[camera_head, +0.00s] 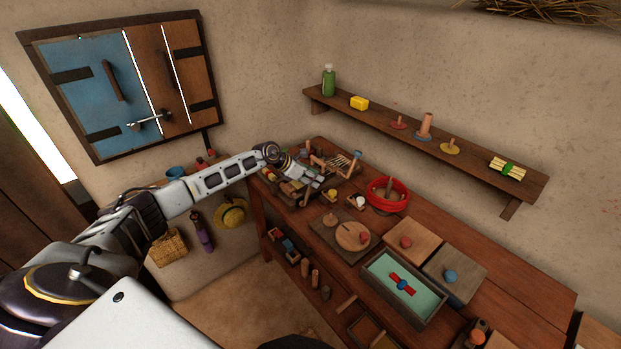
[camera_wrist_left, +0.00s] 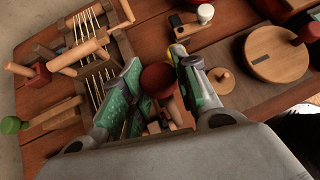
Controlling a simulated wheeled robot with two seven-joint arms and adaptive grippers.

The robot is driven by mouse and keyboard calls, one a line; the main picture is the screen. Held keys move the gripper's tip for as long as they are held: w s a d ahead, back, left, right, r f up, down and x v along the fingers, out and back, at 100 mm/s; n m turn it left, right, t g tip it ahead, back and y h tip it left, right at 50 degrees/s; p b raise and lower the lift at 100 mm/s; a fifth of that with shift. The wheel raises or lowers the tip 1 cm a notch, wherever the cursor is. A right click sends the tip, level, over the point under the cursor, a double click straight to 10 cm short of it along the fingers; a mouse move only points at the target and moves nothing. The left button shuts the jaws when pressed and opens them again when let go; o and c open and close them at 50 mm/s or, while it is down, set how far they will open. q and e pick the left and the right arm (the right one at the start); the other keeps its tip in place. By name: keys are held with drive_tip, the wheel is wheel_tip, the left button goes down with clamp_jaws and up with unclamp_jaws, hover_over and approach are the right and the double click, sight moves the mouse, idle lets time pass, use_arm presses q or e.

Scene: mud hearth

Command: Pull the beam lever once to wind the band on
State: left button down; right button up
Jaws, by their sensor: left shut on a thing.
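The small band loom (camera_head: 345,162) stands at the far left end of the wooden table, with pale threads (camera_wrist_left: 88,25) stretched between wooden bars in the left wrist view. My left gripper (camera_head: 312,185) reaches over its near side. In the left wrist view my left gripper (camera_wrist_left: 160,85) has its green-padded fingers on both sides of a lever with a dark red round head (camera_wrist_left: 158,78) and a wooden shank, and is shut on it. I take this for the beam lever; its base is hidden by the gripper. My right gripper is in no view.
A round wooden disc with a knob (camera_head: 352,236) lies on a board near the gripper. A red ring-shaped bowl (camera_head: 400,203) and a small white-topped piece (camera_wrist_left: 205,13) are close by. A green-lined tray (camera_head: 420,312) lies nearer. A shelf (camera_head: 470,160) runs along the wall.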

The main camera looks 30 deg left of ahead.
use_arm(q)
drive_tip(key=shift+w+d, duration=0.1)
drive_tip(key=shift+w, duration=0.2)
drive_tip(key=shift+w+d+f, duration=0.1)
drive_tip(key=shift+w, duration=0.1)
idle(0.3)
drive_tip(key=c, duration=1.1)
unclamp_jaws()
drive_tip(key=shift+w+f, duration=0.1)
drive_tip(key=shift+o, duration=0.2)
drive_tip(key=shift+s, duration=0.2)
drive_tip(key=shift+s+a+r, duration=0.2)
drive_tip(key=shift+a+r, duration=0.1)
drive_tip(key=shift+r, duration=0.05)
drive_tip(key=v, duration=1.1)
drive_tip(key=shift+d, duration=0.15)
